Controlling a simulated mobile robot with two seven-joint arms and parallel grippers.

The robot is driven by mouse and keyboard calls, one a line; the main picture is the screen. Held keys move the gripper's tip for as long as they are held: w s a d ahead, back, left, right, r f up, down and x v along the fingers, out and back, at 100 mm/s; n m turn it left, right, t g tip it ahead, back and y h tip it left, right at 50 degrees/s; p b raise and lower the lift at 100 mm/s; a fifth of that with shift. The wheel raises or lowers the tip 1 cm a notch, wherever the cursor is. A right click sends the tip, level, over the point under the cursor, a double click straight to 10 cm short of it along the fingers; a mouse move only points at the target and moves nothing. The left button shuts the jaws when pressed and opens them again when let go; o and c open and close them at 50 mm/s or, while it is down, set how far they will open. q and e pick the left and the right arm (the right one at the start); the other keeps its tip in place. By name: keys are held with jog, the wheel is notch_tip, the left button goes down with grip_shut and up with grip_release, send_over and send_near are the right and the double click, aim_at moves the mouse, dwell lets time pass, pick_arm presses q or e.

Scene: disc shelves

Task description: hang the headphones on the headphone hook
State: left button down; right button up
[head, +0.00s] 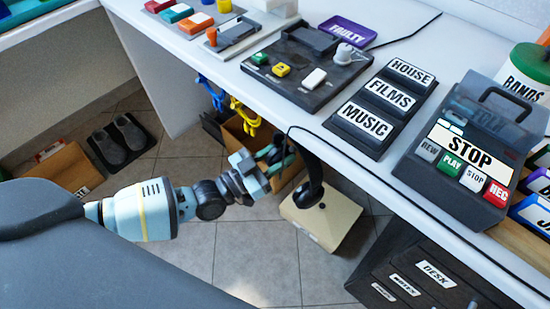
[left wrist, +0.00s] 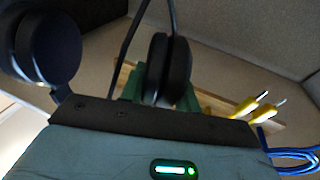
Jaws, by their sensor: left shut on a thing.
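My left gripper (head: 272,160) is below the front edge of the desk, shut on the black headphones. In the left wrist view, one round ear cup (left wrist: 170,70) sits between the green fingertips (left wrist: 160,92). The other ear cup (left wrist: 45,50) hangs free at the upper left, and the band leaves the top of the picture. In the head view, a dark part of the headphones (head: 313,172) shows right of the gripper, with a thin cable rising to the desk edge. I cannot make out the headphone hook in either view. My right gripper is not in view.
Yellow cables (head: 246,117) and blue cables (head: 212,93) hang under the desk edge. A wooden box (head: 286,176) and a beige box-like thing (head: 342,222) stand below. The white desk (head: 300,115) carries labelled devices; a dark drawer unit (head: 400,270) is at lower right.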

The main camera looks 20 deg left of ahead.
pick_arm(q)
jog(key=shift+w+d+f+b, duration=0.1)
jog(key=shift+w+d+b, duration=0.2)
jog(key=shift+w, duration=0.35)
jog(key=shift+w+d+f+b, duration=0.15)
jog(key=shift+w+f+b, duration=0.15)
jog(key=shift+w, duration=0.2)
